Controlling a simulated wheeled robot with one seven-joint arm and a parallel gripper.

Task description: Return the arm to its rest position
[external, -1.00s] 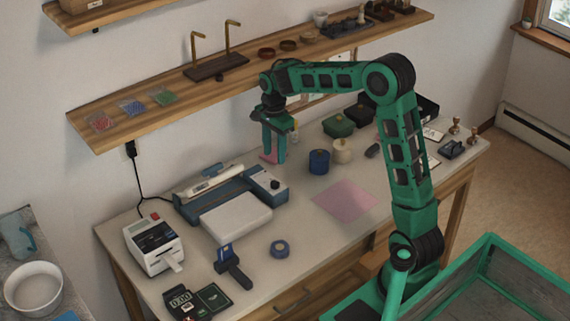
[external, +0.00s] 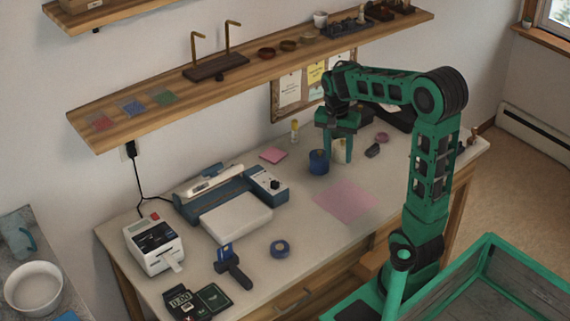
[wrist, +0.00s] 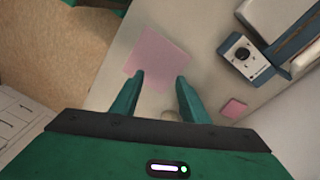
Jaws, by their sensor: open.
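My green arm stands at the right of the external view, bent over the table. My gripper (external: 340,148) points down above the back of the table, in front of the cream jar, which it partly covers. In the wrist view my gripper (wrist: 158,98) shows two green fingers apart with nothing held between them. A pink sheet (external: 345,201) lies flat on the table in front of it; it also shows in the wrist view (wrist: 158,55), beyond the fingertips.
A blue round container (external: 319,162) stands just left of my gripper. A wooden shelf (external: 270,72) runs above.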

